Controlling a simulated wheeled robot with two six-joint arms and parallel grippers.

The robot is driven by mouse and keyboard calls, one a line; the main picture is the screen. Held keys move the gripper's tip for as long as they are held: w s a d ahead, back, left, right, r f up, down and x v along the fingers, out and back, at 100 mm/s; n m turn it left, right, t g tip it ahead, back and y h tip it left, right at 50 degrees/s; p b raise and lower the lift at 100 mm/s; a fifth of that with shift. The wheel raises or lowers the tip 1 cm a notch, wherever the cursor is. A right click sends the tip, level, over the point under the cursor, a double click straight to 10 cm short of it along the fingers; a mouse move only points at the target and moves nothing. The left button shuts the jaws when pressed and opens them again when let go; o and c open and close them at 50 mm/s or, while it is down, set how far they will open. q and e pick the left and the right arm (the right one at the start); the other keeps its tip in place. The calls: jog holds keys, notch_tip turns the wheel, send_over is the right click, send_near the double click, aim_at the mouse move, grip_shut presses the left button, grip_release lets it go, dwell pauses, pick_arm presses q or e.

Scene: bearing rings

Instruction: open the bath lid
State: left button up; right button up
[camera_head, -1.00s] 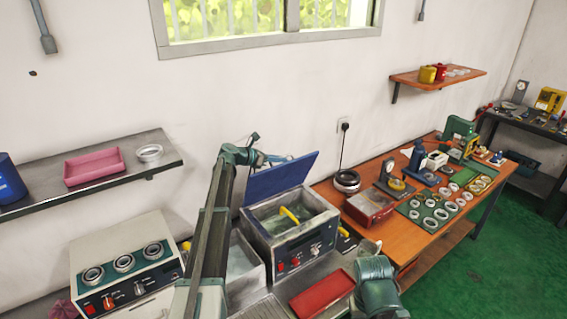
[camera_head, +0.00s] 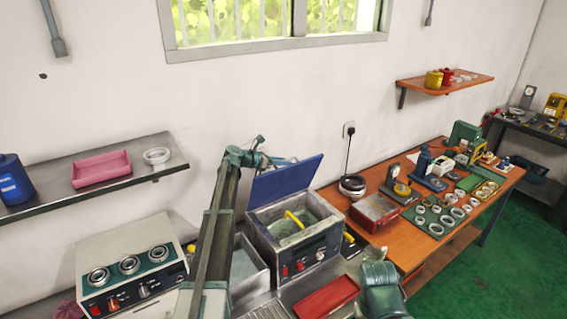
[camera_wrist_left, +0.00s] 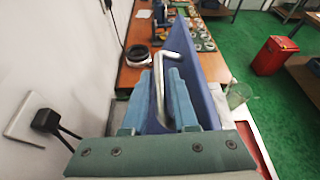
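The blue bath lid (camera_head: 285,181) stands raised, tilted up at the back of the open metal bath (camera_head: 322,247). A yellow curved piece (camera_head: 293,219) shows inside the bath. My left gripper (camera_head: 268,161) is at the lid's upper left edge, behind it. In the left wrist view, my left gripper (camera_wrist_left: 161,95) has its two blue fingers closed on the bent metal lid handle (camera_wrist_left: 160,78), one on each side. The lid (camera_wrist_left: 196,70) runs away just right of the fingers. My right arm shows at the lower right in the head view, but its gripper does not.
A wall shelf (camera_head: 115,186) with a pink tray (camera_head: 101,168) is at the left, above a control box (camera_head: 132,269). A red tray (camera_head: 326,297) lies in front of the bath. An orange bench (camera_head: 405,250) with rings stands right. The wall is close behind the lid.

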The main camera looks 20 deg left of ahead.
pick_arm(q)
jog(key=shift+s, duration=0.1)
jog(key=p+v, duration=0.2)
jog(key=v, duration=0.5)
jog(key=shift+a+p, duration=0.15)
jog(key=shift+p, duration=0.2)
jog(key=shift+r, duration=0.2)
